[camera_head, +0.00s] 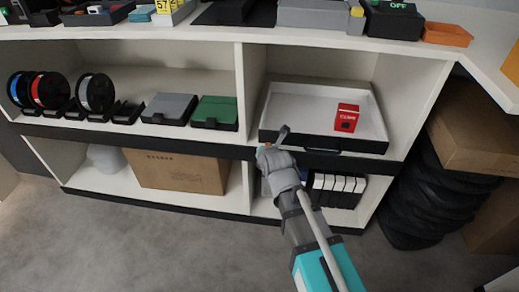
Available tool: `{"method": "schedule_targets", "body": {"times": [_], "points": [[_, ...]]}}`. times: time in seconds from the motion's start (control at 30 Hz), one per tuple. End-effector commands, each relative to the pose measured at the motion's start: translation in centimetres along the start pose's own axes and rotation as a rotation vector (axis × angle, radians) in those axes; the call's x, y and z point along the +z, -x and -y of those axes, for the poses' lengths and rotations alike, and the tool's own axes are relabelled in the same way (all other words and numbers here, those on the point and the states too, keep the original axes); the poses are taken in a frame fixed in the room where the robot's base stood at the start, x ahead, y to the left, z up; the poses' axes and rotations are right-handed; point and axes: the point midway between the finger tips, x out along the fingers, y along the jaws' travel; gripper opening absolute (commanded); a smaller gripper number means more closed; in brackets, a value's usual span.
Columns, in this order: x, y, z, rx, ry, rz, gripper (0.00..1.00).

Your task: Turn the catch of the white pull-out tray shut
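The white pull-out tray (300,112) sits in the upper right bay of the shelf unit, with a dark front edge and a red box (347,117) inside. A dark handle-like piece (322,151) shows below the tray's front edge. My gripper (272,143) is at the tray's front left corner, in front of the dark shelf edge. A grey piece sticks up there, and a small orange-red spot shows beside it. I cannot make out the catch; my gripper may hide it. The fingers are too small and overlapped to tell whether they are open or shut, or touching anything.
Left of the tray stand a green case (214,112), a grey case (169,108) and several spools. Below are a brown carton (178,171) and white-spined binders (338,188). Black tyres (415,195) and cartons (478,125) crowd the right. The floor in front (130,240) is clear.

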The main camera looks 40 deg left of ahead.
Motion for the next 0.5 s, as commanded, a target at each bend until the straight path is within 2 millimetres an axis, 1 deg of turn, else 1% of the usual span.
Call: {"method": "schedule_targets", "body": {"times": [0.03, 0.17, 0.5], "points": [[0.30, 0.06, 0.31, -0.004, 0.003, 0.007, 0.00], [0.39, 0.09, 0.38, -0.005, 0.003, 0.008, 0.00], [1.27, 0.64, -0.03, -0.006, 0.002, 0.011, 0.00]]}}
